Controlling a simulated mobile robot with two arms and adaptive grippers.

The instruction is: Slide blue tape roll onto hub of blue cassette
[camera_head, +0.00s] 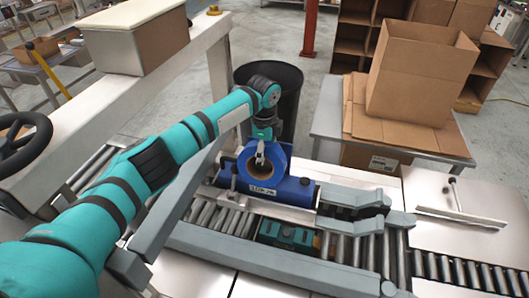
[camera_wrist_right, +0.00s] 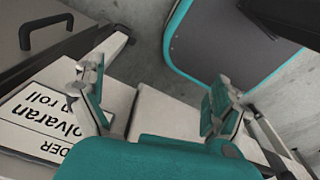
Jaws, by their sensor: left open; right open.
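The blue tape roll (camera_head: 283,163) stands upright with its round face toward me, showing a tan core, in the head view. It is at the blue cassette (camera_head: 299,192), a long blue body with a white label on its front. I cannot tell how far the roll sits over the hub, which is hidden. My left gripper (camera_head: 260,157) is open in front of the roll's core opening; I cannot tell whether it touches the roll. My right gripper (camera_wrist_right: 157,98) is open, with nothing between its fingers, in the right wrist view.
A roller conveyor (camera_head: 237,220) with grey rails runs in front of the cassette. A black bin (camera_head: 290,88) stands behind it. A grey table (camera_head: 330,123) with cardboard boxes (camera_head: 415,75) is behind right. A white printed sign (camera_wrist_right: 40,120) lies below my right gripper.

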